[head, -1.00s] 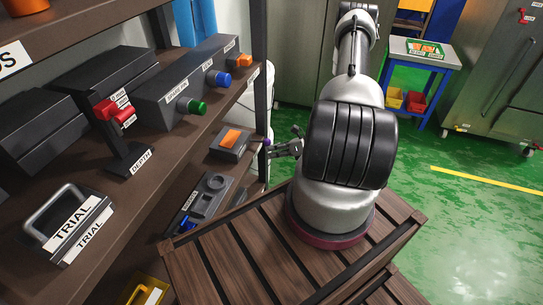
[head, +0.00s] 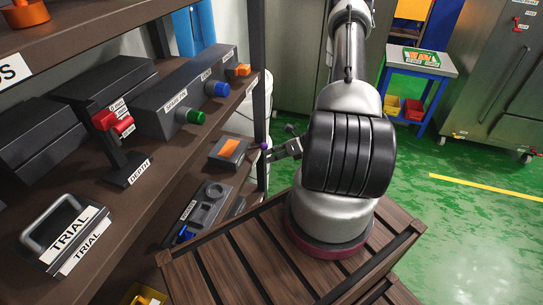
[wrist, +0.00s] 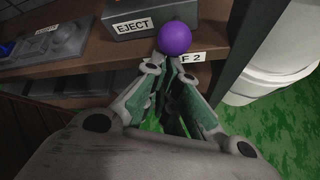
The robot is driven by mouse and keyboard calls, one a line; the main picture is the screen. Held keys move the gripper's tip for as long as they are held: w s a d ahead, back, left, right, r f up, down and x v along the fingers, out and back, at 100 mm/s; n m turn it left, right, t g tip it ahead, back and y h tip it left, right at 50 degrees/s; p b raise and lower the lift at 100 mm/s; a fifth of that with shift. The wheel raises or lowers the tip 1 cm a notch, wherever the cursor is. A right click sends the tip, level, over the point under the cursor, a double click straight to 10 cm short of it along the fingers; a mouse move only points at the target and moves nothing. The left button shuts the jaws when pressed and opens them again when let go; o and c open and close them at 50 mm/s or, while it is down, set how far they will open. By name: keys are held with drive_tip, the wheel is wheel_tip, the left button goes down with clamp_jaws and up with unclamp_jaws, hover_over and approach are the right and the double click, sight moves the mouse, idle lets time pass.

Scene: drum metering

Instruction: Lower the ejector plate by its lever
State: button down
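The ejector is a dark box with an orange plate (head: 231,148) on top, on the lower shelf in the head view. Its front with the EJECT label (wrist: 133,25) shows at the top of the wrist view. A purple ball knob (wrist: 174,38) on its lever sticks out past the shelf edge; it is small in the head view (head: 264,146). The lever's shaft is mostly hidden. My gripper (wrist: 165,66) points at the knob, its fingertips just below the ball in the wrist view. A narrow gap shows between the fingers, with nothing held. Contact with the knob cannot be told.
A dark shelf post (head: 260,100) stands close behind the knob. A fixture with round recesses (head: 209,203) sits nearer on the same shelf. A white bin (wrist: 270,75) stands right of the post.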

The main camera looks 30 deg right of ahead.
drive_tip(key=shift+d+r, duration=0.1)
drive_tip(key=shift+r, duration=0.05)
drive_tip(key=v, duration=1.1)
drive_tip(key=shift+s+d, duration=0.15)
drive_tip(key=shift+s, duration=0.15)
drive_tip(key=shift+r, duration=0.15)
